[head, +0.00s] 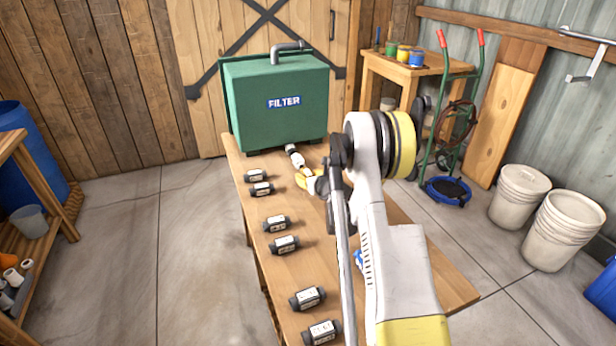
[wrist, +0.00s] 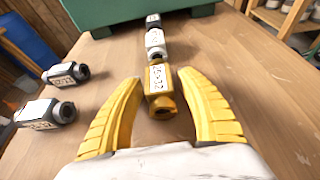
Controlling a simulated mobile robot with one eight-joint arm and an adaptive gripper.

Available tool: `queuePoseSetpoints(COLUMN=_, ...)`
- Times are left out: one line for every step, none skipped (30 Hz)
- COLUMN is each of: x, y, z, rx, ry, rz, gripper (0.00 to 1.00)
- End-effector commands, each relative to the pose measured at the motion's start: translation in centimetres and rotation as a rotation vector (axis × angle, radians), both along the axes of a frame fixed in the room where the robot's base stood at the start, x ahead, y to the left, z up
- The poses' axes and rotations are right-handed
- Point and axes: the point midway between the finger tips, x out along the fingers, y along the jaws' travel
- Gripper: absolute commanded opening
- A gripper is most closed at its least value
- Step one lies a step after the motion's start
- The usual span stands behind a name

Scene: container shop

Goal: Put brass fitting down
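The brass fitting (wrist: 160,85), with a white label reading like "25>32", lies on the wooden table in the wrist view. Its open end faces my gripper. Its far end meets a white fitting (wrist: 155,42), in line with a dark fitting (wrist: 153,20) at the green filter box (wrist: 110,12). My gripper (wrist: 160,78) is open, with one yellow finger on each side of the brass fitting and a visible gap on both sides. In the head view my gripper (head: 308,181) is low over the table beside the filter box (head: 275,100), and mostly hides the brass fitting.
Several dark labelled fittings (head: 276,223) lie along the left side of the table (head: 268,268). A hand truck (head: 441,110) and white buckets (head: 520,195) stand to the right. The floor left of the table is clear.

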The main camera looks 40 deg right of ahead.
Motion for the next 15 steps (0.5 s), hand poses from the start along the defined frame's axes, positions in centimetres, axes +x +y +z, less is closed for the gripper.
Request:
queuePoseSetpoints(x=0.0, y=0.0, z=0.0, rx=0.0, ry=0.0, rz=0.0, gripper=0.47)
queuePoseSetpoints(x=0.0, y=0.0, z=0.0, rx=0.0, ry=0.0, rz=0.0, gripper=0.47)
queuePoseSetpoints(x=0.0, y=0.0, z=0.0, rx=0.0, ry=0.0, rz=0.0, gripper=0.47)
queuePoseSetpoints(x=0.0, y=0.0, z=0.0, rx=0.0, ry=0.0, rz=0.0, gripper=0.47)
queuePoseSetpoints(x=0.0, y=0.0, z=0.0, rx=0.0, ry=0.0, rz=0.0, gripper=0.47)
queuePoseSetpoints(x=0.0, y=0.0, z=0.0, rx=0.0, ry=0.0, rz=0.0, gripper=0.47)
queuePoseSetpoints(x=0.0, y=0.0, z=0.0, rx=0.0, ry=0.0, rz=0.0, gripper=0.47)
queuePoseSetpoints(x=0.0, y=0.0, z=0.0, rx=0.0, ry=0.0, rz=0.0, gripper=0.47)
queuePoseSetpoints(x=0.0, y=0.0, z=0.1, rx=0.0, ry=0.0, rz=0.0, gripper=0.47)
queuePoseSetpoints(x=0.0, y=0.0, z=0.3, rx=0.0, ry=0.0, rz=0.0, gripper=0.47)
queuePoseSetpoints(x=0.0, y=0.0, z=0.5, rx=0.0, ry=0.0, rz=0.0, gripper=0.47)
queuePoseSetpoints(x=-0.5, y=0.1, z=0.7, rx=0.0, ry=0.0, rz=-0.001, gripper=0.47)
queuePoseSetpoints(x=-0.9, y=0.2, z=0.9, rx=0.001, ry=0.0, rz=-0.001, gripper=0.47)
queuePoseSetpoints(x=-1.3, y=0.3, z=1.1, rx=0.001, ry=0.0, rz=-0.001, gripper=0.47)
queuePoseSetpoints(x=-2.0, y=0.4, z=1.5, rx=0.0, ry=0.0, rz=-0.002, gripper=0.47)
